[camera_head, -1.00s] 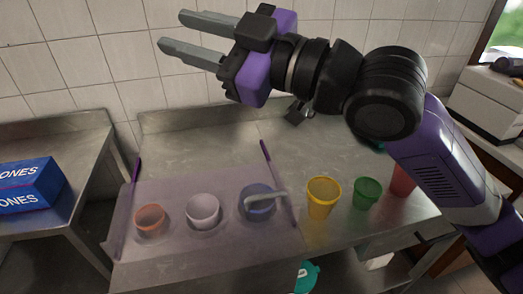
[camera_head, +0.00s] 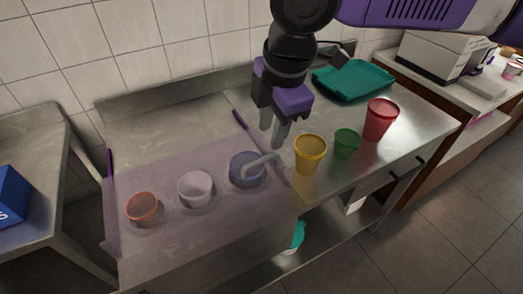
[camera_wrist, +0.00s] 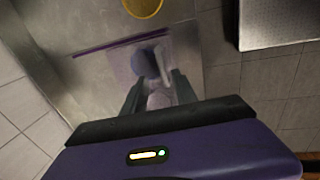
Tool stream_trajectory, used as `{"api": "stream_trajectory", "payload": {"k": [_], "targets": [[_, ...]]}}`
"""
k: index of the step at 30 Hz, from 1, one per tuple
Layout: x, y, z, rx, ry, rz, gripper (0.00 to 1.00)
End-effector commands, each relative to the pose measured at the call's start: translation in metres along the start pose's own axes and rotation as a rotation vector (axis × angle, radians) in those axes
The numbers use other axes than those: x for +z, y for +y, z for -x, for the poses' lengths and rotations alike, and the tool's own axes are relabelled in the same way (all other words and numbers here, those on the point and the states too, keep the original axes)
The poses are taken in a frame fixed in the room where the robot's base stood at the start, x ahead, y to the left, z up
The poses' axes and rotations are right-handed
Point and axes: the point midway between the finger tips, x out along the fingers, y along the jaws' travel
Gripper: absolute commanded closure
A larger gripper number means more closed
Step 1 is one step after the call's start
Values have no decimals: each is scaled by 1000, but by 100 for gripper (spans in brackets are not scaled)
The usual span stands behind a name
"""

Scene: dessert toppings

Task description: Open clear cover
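The clear cover (camera_head: 225,195) is a see-through, purple-tinted panel with purple side edges. It lies over an orange bowl (camera_head: 142,208), a white bowl (camera_head: 195,189) and a blue bowl (camera_head: 245,169) on the steel table. Its pale grey handle (camera_head: 262,163) is on the right part, above the blue bowl. My gripper (camera_head: 276,143) points down, just above and beyond the handle. A small gap shows between its fingers, and they look empty. In the wrist view the fingers (camera_wrist: 158,92) stand apart with the cover (camera_wrist: 185,60) and blue bowl (camera_wrist: 145,62) beyond them.
A yellow cup (camera_head: 309,155), a green cup (camera_head: 346,144) and a red cup (camera_head: 380,119) stand close to the right of the cover. A teal tray (camera_head: 353,80) lies at the back right. The steel table (camera_head: 160,125) is bare behind the cover.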

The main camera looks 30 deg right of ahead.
Motion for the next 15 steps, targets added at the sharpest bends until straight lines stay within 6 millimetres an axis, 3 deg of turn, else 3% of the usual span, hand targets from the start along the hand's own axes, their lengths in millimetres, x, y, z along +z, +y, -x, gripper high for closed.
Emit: {"api": "stream_trajectory", "payload": {"k": [5, 15], "targets": [[4, -2, -10, -10, -18, 20, 66], [3, -3, -60, -8, -15, 20, 66]]}}
